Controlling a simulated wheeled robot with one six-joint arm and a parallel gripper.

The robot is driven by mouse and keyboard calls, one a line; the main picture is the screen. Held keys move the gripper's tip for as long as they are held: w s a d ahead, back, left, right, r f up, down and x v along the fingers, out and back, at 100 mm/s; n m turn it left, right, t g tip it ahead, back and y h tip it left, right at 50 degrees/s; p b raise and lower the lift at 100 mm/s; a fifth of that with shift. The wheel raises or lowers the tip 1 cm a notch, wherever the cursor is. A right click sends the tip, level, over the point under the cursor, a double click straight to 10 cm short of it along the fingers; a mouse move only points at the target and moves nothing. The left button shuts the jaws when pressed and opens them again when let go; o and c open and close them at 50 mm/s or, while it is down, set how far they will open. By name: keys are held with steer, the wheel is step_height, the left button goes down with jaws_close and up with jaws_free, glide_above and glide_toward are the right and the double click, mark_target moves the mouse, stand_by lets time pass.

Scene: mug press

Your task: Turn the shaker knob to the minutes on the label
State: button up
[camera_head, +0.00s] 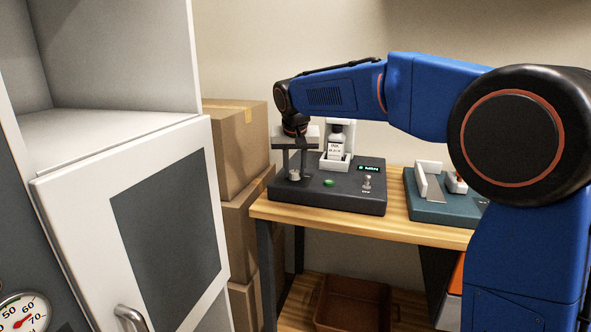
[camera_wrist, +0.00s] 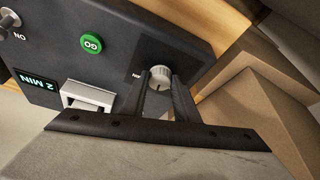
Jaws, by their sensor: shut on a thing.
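The dark shaker box (camera_head: 340,198) stands on the wooden bench. Its pale ribbed knob (camera_head: 295,175) is at the left of the box top; it also shows in the wrist view (camera_wrist: 159,73). My gripper (camera_head: 295,169) points down with its fingers on either side of the knob, shut on it; the wrist view shows both fingertips (camera_wrist: 161,84).
A green GO button (camera_wrist: 91,43) and a toggle switch (camera_head: 367,183) are on the box top. A teal device (camera_head: 440,208) stands to the right on the bench (camera_head: 400,227). Cardboard boxes (camera_head: 236,145) and a white cabinet (camera_head: 135,225) are at the left.

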steer(key=shift+a+m+h, duration=0.1)
steer(key=shift+m+h, duration=0.3)
steer(key=shift+m, duration=0.6)
steer(key=o, duration=1.1)
steer(key=shift+c, duration=0.2)
steer(key=v, duration=1.7)
steer(key=shift+r, duration=0.25)
steer(key=shift+a, duration=0.1)
